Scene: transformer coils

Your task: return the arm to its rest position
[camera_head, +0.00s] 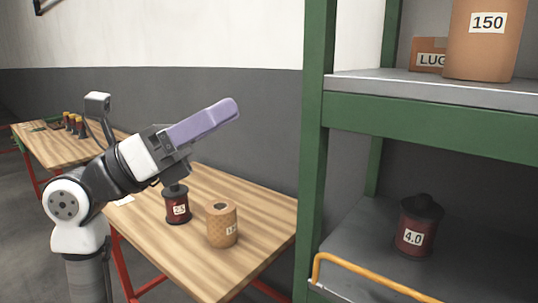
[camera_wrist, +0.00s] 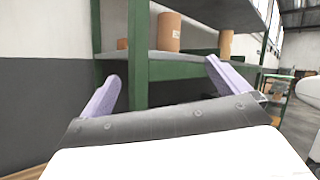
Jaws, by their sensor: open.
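My arm is raised over the near wooden table (camera_head: 262,194) in the head view. My gripper (camera_head: 236,106) points up and right toward the green shelf rack (camera_head: 317,160), with purple fingers. In the wrist view my gripper (camera_wrist: 162,88) shows both purple fingers spread wide apart with nothing between them. It is open and empty, and the rack stands beyond it. The head view shows only one finger clearly, side-on.
A dark red spool marked 2.5 (camera_head: 177,206) and a tan cylinder (camera_head: 222,225) stand on the table below my gripper. The rack holds a 4.0 spool (camera_head: 418,226), a 150 cylinder (camera_head: 484,45) and a LUG box (camera_head: 429,56). Small bottles (camera_head: 75,123) stand on the far bench.

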